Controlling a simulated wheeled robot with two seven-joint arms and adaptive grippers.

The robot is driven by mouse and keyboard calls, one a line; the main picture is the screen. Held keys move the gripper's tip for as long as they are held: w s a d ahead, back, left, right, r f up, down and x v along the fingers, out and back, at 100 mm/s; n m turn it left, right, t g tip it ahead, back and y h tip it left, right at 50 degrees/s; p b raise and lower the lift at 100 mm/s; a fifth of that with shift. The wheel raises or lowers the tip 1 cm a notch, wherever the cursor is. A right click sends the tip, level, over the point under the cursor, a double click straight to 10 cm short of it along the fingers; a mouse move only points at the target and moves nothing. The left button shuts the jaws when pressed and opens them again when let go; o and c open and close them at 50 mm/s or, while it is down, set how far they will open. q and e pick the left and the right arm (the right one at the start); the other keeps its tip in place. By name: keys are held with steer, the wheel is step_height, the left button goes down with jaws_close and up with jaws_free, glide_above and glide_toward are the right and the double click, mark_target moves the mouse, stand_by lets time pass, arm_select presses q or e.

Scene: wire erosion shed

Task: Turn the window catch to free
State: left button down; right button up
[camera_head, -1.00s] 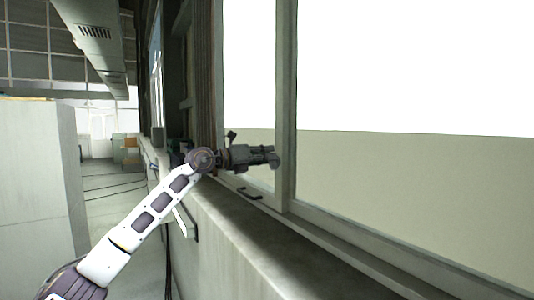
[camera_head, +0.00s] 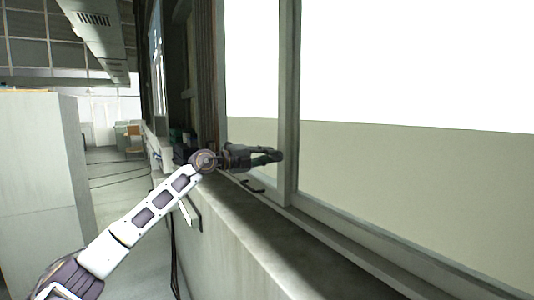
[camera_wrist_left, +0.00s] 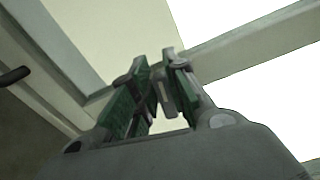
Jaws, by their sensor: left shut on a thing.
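My left gripper (camera_head: 277,155) reaches across the sill to the upright window post (camera_head: 288,90) in the head view. It also shows in the left wrist view (camera_wrist_left: 155,65), with its green-lined fingers close together near the window frame (camera_wrist_left: 245,45). The fingers are shut on a small grey piece, the window catch (camera_wrist_left: 163,97), which shows only partly between them. The fingers hide the rest of the catch, and its angle cannot be made out. In the head view the gripper covers the catch. My right gripper is out of view.
A dark handle (camera_head: 252,187) sits low on the window frame below my gripper and shows at the left of the wrist view (camera_wrist_left: 14,75). The concrete sill (camera_head: 290,245) runs along below. A pale cabinet (camera_head: 40,180) stands at the left, with open floor beyond.

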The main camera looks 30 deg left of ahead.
arm_select(q)
steer(key=shift+f+n, duration=0.2)
steer(key=shift+n, duration=0.8)
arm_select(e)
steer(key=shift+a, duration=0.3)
arm_select(q)
steer(key=c, duration=1.4)
jaws_free()
steer(key=shift+w, duration=0.1)
steer(key=shift+v, duration=3.75)
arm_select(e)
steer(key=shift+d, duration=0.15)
